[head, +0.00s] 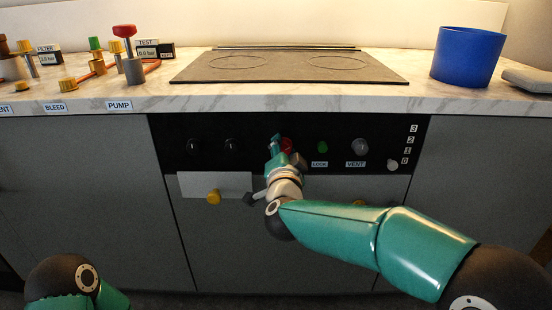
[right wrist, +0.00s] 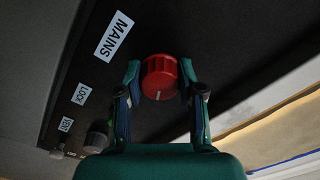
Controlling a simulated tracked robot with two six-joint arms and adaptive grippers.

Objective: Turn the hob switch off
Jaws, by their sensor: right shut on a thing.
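A red round knob (right wrist: 159,75) sits on the black control panel (right wrist: 225,60) beside a white label reading MAINS. A pale mark shows on the knob near its lower edge in the right wrist view. The knob also shows in the head view (head: 287,145), partly covered by my right gripper (head: 279,148). My right gripper (right wrist: 160,82) is shut on the red knob, with one finger on each side of it. Only a joint of my left arm shows at the lower left of the head view; its gripper is out of view.
Right of the red knob are a green LOCK button (head: 322,147), a grey VENT knob (head: 360,147) and a slider (head: 392,165). Two black knobs are at left. The hob (head: 290,66), a blue pot (head: 467,56) and pump valves (head: 130,60) are on the counter above.

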